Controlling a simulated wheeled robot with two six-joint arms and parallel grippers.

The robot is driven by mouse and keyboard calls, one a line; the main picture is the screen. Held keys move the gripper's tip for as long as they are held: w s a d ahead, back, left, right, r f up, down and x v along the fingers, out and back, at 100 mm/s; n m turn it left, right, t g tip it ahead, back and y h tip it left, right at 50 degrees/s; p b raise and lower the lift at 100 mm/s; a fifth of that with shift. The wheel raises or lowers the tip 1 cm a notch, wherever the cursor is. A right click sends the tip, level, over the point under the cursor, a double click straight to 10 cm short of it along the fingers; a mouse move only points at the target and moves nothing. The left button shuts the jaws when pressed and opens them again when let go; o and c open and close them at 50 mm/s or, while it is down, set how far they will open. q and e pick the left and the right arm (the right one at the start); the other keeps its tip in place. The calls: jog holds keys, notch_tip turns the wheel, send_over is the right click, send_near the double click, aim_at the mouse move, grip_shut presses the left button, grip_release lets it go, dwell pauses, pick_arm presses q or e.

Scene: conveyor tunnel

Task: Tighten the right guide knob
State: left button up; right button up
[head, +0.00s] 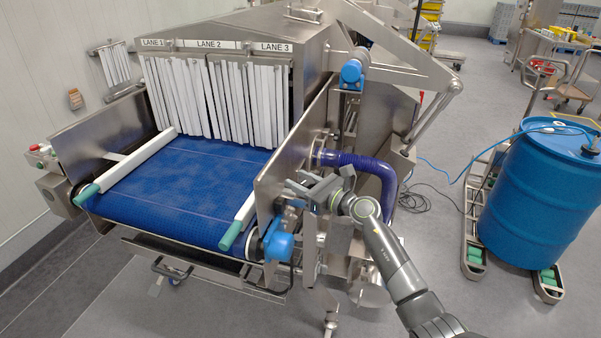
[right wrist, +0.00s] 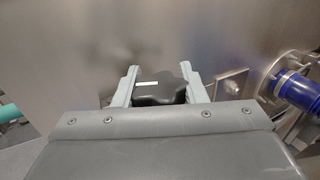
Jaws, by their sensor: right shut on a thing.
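The right guide knob (right wrist: 160,90) is black and lobed, with a small white mark on top. It sits against the steel side plate (head: 285,150) of the conveyor. My right gripper (right wrist: 159,84) is shut on it, with one grey finger on each side. In the head view my right gripper (head: 305,188) reaches the outer face of this plate, and the knob is hidden there. The right guide rail (head: 240,222), white with a green end, lies along the blue belt (head: 185,195) behind the plate. My left gripper does not show.
A blue ribbed hose (head: 372,165) curves close beside my right wrist. A blue motor (head: 280,240) sits just below the gripper. White strip curtains (head: 215,95) hang over the tunnel mouth. A blue drum (head: 540,195) stands at the right, with open floor before it.

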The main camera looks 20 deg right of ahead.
jog(key=m+t+h+p, duration=0.1)
jog(key=h+p, duration=0.1)
jog(key=p, duration=0.1)
jog(key=m+t+h+p, duration=0.1)
jog(key=m+h+p, duration=0.1)
jog(key=p, duration=0.1)
jog(key=m+h+p, duration=0.1)
jog(key=h+p, duration=0.2)
jog(key=shift+w+d+r+m+t, duration=0.15)
jog(key=shift+d+r+m+t, duration=0.1)
jog(key=shift+r+m+t, duration=0.15)
jog(key=shift+d+f+m+h+p, duration=0.1)
jog(key=shift+f+m+h+p, duration=0.1)
jog(key=shift+m+h+p, duration=0.85)
jog(key=h, duration=0.1)
jog(key=m+h+b, duration=0.1)
jog(key=h, duration=0.1)
jog(key=shift+d+f+b, duration=0.15)
jog(key=shift+b, duration=0.15)
jog(key=shift+d+m+g+h+b, duration=0.1)
jog(key=shift+m+g+h+b, duration=0.35)
jog(key=shift+m+h, duration=0.95)
jog(key=shift+d+m+g+h+b, duration=0.15)
jog(key=shift+m+g+h+b, duration=0.35)
jog(key=shift+h, duration=0.55)
jog(key=shift+d+m+g+h+b, duration=0.1)
jog(key=shift+m+g+h+b, duration=0.15)
jog(key=shift+m+h+b, duration=0.5)
jog(key=shift+h, duration=0.45)
jog(key=o, duration=1)
